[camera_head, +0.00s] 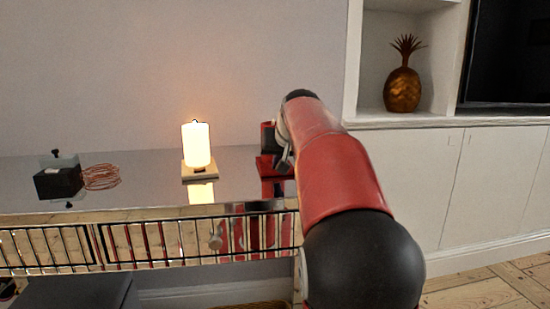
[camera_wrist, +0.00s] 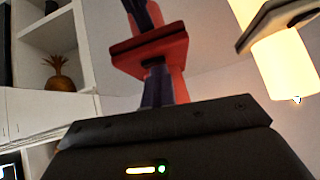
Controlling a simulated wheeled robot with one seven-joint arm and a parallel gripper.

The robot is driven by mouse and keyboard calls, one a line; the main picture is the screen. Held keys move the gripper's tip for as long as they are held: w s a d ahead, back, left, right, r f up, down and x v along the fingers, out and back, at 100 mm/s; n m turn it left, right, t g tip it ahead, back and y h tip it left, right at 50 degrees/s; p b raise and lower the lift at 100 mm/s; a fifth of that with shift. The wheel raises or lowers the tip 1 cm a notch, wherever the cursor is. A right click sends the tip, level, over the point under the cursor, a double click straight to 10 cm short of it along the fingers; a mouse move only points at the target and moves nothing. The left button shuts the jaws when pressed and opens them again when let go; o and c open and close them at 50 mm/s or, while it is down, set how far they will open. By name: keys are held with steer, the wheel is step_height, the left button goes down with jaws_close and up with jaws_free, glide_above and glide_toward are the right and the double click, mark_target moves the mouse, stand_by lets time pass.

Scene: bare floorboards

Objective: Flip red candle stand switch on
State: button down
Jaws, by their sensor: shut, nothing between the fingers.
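The red candle stand (camera_head: 268,166) is on the glossy tabletop, partly behind my arm in the head view. A dark candle (camera_head: 266,137) is on it and shows no glow. In the wrist view the red stand (camera_wrist: 150,47) is at top centre, upside down, beyond the black gripper body. Its switch cannot be made out. My gripper (camera_head: 284,160) is shut and empty, close beside the red stand, largely hidden by my arm; I cannot tell whether they touch.
A glowing white candle (camera_head: 196,145) on a wooden stand (camera_head: 200,174) is left of the red one. A black box (camera_head: 58,182) with a copper wire coil (camera_head: 101,177) is further left. A golden pineapple (camera_head: 402,90) is in the right-hand shelf. Tabletop between box and white candle is clear.

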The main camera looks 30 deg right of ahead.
steer(key=shift+s+d+f, duration=0.15)
steer(key=shift+d, duration=0.3)
steer(key=shift+r+p, duration=0.4)
step_height(320, 180, up, 4)
steer(key=p, duration=0.4)
steer(key=shift+d+r, duration=0.15)
steer(key=v, duration=0.9)
steer(key=shift+s, duration=0.45)
steer(key=shift+w+b, duration=0.1)
steer(key=shift+b, duration=0.3)
steer(key=shift+w+a+b, duration=0.15)
steer(key=shift+a+b, duration=0.15)
steer(key=shift+a, duration=0.2)
